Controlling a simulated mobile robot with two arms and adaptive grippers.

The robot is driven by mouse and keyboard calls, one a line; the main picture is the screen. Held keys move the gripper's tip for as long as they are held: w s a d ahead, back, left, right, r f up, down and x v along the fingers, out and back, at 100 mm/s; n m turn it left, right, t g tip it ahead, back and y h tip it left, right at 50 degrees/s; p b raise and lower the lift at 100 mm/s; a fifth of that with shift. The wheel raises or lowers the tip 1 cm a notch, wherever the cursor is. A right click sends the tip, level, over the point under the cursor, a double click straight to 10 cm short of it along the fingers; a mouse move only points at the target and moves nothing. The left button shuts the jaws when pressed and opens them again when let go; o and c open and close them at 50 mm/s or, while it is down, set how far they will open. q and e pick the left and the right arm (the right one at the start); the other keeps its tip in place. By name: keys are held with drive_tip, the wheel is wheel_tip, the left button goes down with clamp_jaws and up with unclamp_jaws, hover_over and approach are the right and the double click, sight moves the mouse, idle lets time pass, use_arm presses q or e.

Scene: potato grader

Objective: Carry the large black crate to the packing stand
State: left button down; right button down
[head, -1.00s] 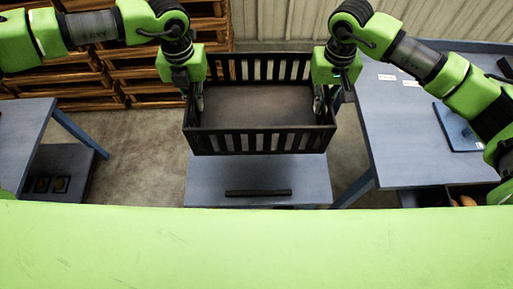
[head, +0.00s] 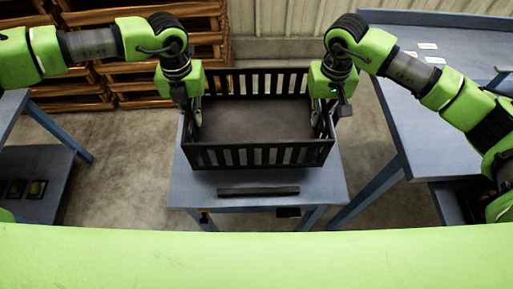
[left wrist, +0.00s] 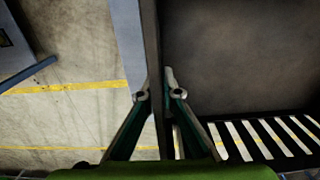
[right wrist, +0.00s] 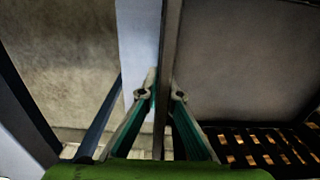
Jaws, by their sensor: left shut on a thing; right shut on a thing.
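The large black crate (head: 258,156) has slatted sides and looks empty, with a bare dark floor. In the head view it is level above the packing stand (head: 190,190), a small blue-grey table. I cannot tell whether it touches the top. My left gripper (head: 196,112) is shut on the crate's left wall, which runs between the fingers in the left wrist view (left wrist: 158,95). My right gripper (head: 318,112) is shut on the right wall, also between the fingers in the right wrist view (right wrist: 162,95). A dark bar (head: 258,191) lies along the stand's near edge.
A blue-grey table (head: 425,120) with small white labels stands close on the right. Another blue table (head: 40,160) is at the left. Wooden pallets (head: 110,80) are stacked at the back left. Bare floor (head: 120,175) lies between the left table and the stand.

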sight(198, 129)
use_arm(q)
drive_tip(key=shift+a+f, duration=0.15)
drive_tip(key=shift+f, duration=0.45)
use_arm(e)
drive_tip(key=shift+d+f, duration=0.15)
drive_tip(key=shift+f, duration=0.45)
use_arm(q)
drive_tip(key=shift+f+b, duration=0.1)
drive_tip(key=shift+b, duration=0.2)
